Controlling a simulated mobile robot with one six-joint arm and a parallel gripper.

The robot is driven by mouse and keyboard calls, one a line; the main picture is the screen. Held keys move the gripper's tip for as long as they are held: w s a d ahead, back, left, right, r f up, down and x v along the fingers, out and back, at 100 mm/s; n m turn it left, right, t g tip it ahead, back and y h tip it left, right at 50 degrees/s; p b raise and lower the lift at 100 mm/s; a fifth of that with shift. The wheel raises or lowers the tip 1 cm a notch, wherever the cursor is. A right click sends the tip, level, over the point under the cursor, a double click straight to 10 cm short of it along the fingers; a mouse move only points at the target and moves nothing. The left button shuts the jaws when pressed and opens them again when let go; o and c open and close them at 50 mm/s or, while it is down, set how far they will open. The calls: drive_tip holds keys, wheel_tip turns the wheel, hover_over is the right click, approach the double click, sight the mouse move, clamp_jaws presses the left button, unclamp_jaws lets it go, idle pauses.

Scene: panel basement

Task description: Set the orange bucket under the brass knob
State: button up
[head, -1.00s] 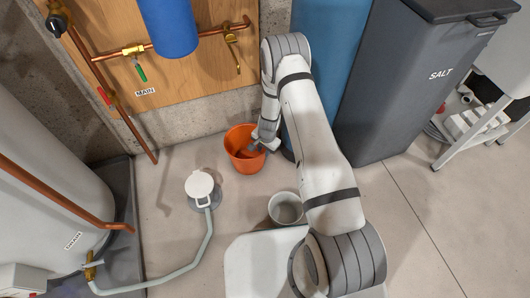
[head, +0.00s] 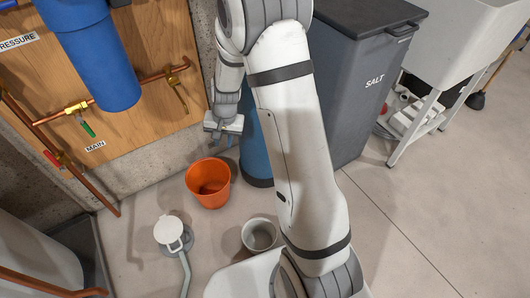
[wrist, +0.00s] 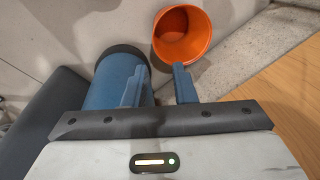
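The orange bucket (head: 208,183) stands upright on the floor near the wooden panel in the head view. It also shows at the top of the wrist view (wrist: 182,36), with its open mouth visible and nothing seen in it. A brass fitting (head: 177,79) with a brass handle hangs on the copper pipe above and left of the bucket. Another brass valve (head: 77,108) with a green lever sits farther left; I cannot tell which one is the knob. My gripper (head: 223,139) is above and right of the bucket, apart from it. Its fingers (wrist: 158,70) are spread and empty.
A blue cylinder (head: 256,150) stands close right of the bucket. A grey salt bin (head: 352,90) is farther right. A grey pail (head: 260,235) and a white-lidded floor drain (head: 168,230) with a hose are nearer me.

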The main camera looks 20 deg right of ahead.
drive_tip(key=s+d+r+n, duration=0.2)
drive_tip(key=s+r, duration=0.7)
drive_tip(key=s, duration=0.2)
drive_tip(key=s+d+r+n+h, duration=0.1)
drive_tip(key=s+d+r+n, duration=0.1)
drive_tip(key=s+r, duration=0.7)
drive_tip(key=s+d, duration=0.1)
drive_tip(key=s, duration=0.2)
drive_tip(key=shift+d+n, duration=0.25)
drive_tip(key=shift+n, duration=0.05)
drive_tip(key=shift+o, duration=0.4)
idle(0.4)
